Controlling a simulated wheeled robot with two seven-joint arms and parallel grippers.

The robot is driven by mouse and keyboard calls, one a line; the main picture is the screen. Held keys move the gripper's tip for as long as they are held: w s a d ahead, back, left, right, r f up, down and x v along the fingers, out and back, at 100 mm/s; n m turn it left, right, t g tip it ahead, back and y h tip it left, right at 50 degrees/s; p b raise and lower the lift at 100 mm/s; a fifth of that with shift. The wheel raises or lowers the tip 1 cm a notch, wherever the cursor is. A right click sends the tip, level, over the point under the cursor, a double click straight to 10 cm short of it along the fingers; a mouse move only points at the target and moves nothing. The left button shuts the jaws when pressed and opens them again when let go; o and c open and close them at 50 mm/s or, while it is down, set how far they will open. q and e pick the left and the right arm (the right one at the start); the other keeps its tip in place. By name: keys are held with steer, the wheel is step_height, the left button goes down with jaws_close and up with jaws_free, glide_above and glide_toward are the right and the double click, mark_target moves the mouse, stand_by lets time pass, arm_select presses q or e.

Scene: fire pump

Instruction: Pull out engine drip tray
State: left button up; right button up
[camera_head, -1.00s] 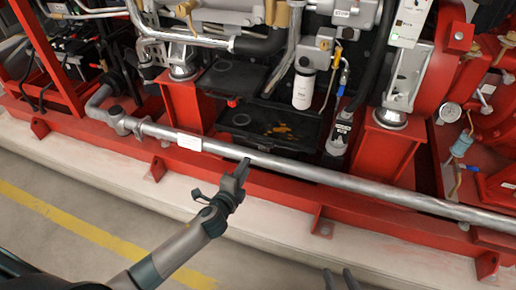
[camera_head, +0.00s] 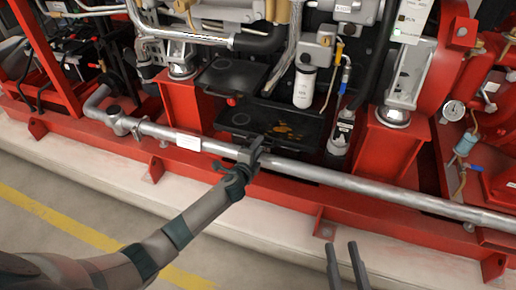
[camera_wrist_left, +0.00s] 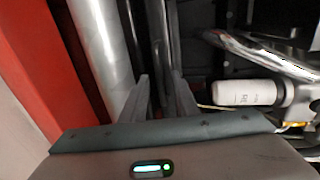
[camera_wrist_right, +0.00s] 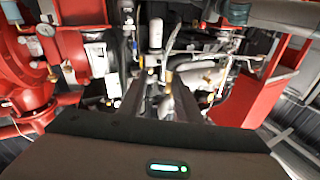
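The engine drip tray (camera_head: 300,130) is a black, shallow tray with orange-brown stains, low under the engine behind the silver pipe (camera_head: 330,176). My left gripper (camera_head: 251,149) is at the pipe, in front of the tray's near edge, and partly covers it. Its two fingers stand apart in the left wrist view (camera_wrist_left: 162,95), with nothing clearly held between them. I cannot tell whether they touch the pipe or the tray. My right gripper (camera_head: 345,250) is open and empty at the bottom of the head view, in front of the red frame.
The pipe runs across the front along the red base frame (camera_head: 160,165). A black plate (camera_head: 235,77) lies above the tray's left part. A white filter (camera_head: 304,88) hangs above the tray. Red posts (camera_head: 388,145) flank the opening. The floor in front is clear.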

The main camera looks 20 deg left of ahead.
arm_select(q)
steer(key=shift+w, duration=0.1)
steer(key=shift+c, duration=0.7)
jaws_close()
arm_select(e)
steer(key=shift+r, duration=0.1)
